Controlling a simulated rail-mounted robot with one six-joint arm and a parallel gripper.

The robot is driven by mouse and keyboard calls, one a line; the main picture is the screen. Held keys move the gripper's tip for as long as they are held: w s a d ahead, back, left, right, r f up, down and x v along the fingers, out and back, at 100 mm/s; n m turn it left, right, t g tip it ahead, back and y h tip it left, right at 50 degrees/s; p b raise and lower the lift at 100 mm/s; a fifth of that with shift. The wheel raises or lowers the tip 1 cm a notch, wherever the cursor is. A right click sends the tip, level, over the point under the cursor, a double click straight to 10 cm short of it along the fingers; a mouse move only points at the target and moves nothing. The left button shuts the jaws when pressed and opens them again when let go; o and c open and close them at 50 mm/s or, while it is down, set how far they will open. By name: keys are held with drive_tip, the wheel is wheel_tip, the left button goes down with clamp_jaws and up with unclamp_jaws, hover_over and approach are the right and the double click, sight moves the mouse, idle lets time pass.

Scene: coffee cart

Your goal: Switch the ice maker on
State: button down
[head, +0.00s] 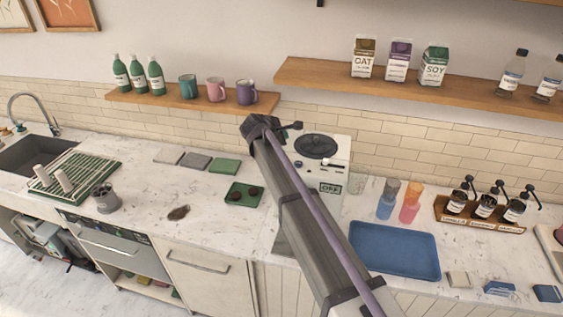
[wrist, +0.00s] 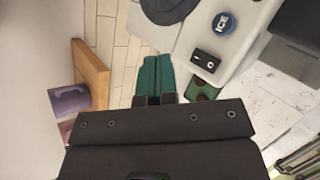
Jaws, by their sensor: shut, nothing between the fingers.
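The ice maker (head: 340,153) is a white box with a dark round lid on top, standing on the counter against the tiled wall. My arm crosses in front of its left side in the head view. In the wrist view the ice maker (wrist: 235,35) is at the upper right, with a round blue ICE badge (wrist: 223,21). A black switch (wrist: 207,61) with white marks is beside the badge; I cannot tell which side is pressed. My gripper (wrist: 156,62) is shut and empty, its teal fingers left of the switch in the wrist view. I cannot tell whether they touch the ice maker.
A shelf with mugs (head: 215,90) and green bottles is on the wall to the left. A green tray (head: 235,198) is left of the ice maker. Cups (head: 387,200), a blue tray (head: 425,268) and a syrup rack (head: 450,216) are to the right.

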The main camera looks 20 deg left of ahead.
drive_tip(key=shift+w+f+b, duration=0.2)
drive_tip(key=shift+f+b, duration=1.25)
drive_tip(key=shift+w+f+b, duration=0.15)
drive_tip(key=shift+f+b, duration=1.25)
drive_tip(key=shift+f, duration=0.05)
drive_tip(key=shift+w+f+b, duration=0.2)
drive_tip(key=shift+f+b, duration=1.25)
drive_tip(key=shift+w+f+b, duration=0.1)
drive_tip(key=shift+f+b, duration=0.35)
drive_tip(key=shift+s+d+f+b, duration=0.15)
drive_tip(key=shift+s+f+b, duration=0.15)
drive_tip(key=shift+b, duration=0.15)
